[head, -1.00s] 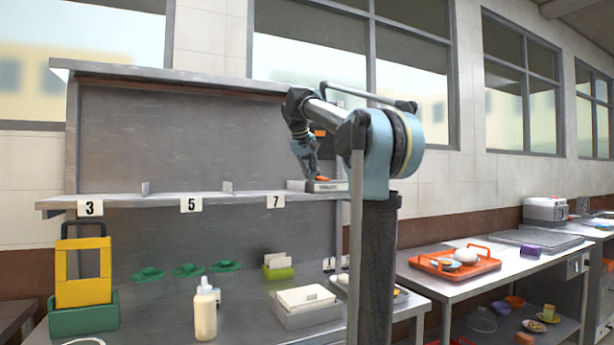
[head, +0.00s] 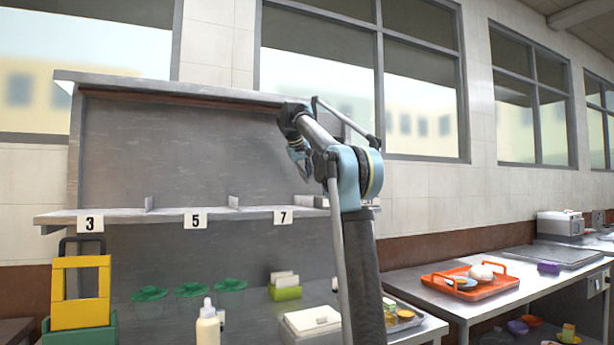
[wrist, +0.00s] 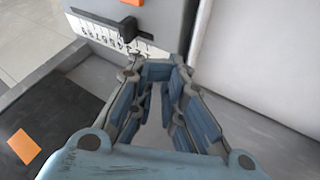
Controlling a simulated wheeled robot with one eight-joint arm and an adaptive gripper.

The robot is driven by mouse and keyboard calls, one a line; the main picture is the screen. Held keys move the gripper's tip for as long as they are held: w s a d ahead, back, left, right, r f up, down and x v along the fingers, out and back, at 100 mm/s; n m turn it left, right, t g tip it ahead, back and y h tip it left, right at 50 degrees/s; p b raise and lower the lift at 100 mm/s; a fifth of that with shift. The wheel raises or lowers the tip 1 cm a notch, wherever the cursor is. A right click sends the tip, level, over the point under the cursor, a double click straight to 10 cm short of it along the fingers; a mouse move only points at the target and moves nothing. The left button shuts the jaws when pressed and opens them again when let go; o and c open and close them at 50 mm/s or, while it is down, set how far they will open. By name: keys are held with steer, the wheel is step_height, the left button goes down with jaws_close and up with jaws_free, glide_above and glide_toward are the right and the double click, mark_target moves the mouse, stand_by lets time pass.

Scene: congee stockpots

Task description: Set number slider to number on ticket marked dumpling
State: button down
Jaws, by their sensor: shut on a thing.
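The number slider (wrist: 175,15) is a grey block at the top of the wrist view. A white strip (wrist: 108,34) of small printed numbers runs along its front, with a black knob (wrist: 128,27) above the strip. I cannot read its setting. My gripper (wrist: 157,68) has blue fingers drawn together below and right of the knob; what lies between the tips is hidden. The gripper also shows in the head view (head: 306,178), above the shelf by the tag 7, where my arm hides most of the slider. I cannot make out a ticket marked dumpling.
The steel shelf (head: 150,216) has tags 3 (head: 90,223), 5 (head: 195,219) and 7 (head: 283,216) and low dividers. Below stand a green holder with white cards (head: 285,285), a bottle (head: 207,326) and a white box (head: 312,320). A wall backs the shelf.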

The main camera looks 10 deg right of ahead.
steer(key=x, duration=0.4)
steer(key=shift+w+d+f, duration=0.1)
steer(key=shift+w+f, duration=0.05)
steer(key=shift+f, duration=0.2)
steer(key=d, duration=0.2)
steer(key=w+d, duration=0.1)
steer(key=shift+w+f, duration=0.1)
steer(key=shift+f, duration=0.15)
steer(key=shift+w+d, duration=0.2)
steer(key=shift+d, duration=0.35)
steer(key=shift+w+d, duration=0.15)
steer(key=shift+d, duration=0.35)
steer(key=shift+w+d, duration=0.15)
steer(key=shift+d, duration=0.35)
